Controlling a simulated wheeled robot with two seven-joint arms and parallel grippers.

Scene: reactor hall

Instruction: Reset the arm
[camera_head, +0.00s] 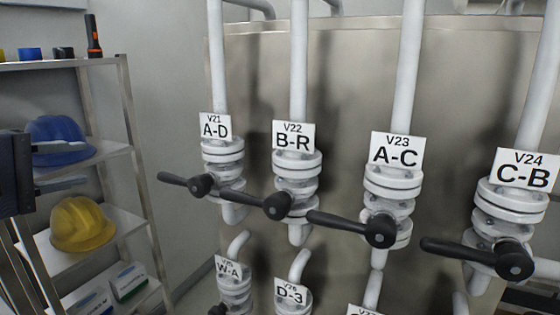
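My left gripper (84,164) comes in at the left edge, in front of the shelf. Its dark body is partly cut off by the frame. Its two grey fingers point right, one above the other, with a clear gap between them and nothing held. They overlap the shelf with the blue helmet in the picture, and the distance to it is hard to tell. My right gripper is out of view.
A metal shelf rack (128,105) holds a blue helmet (60,135), a yellow helmet (82,225) and a flashlight (93,38). Labelled valves with black handles, such as V21 (222,150) and V23 (393,180), stand before a large metal tank (345,80).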

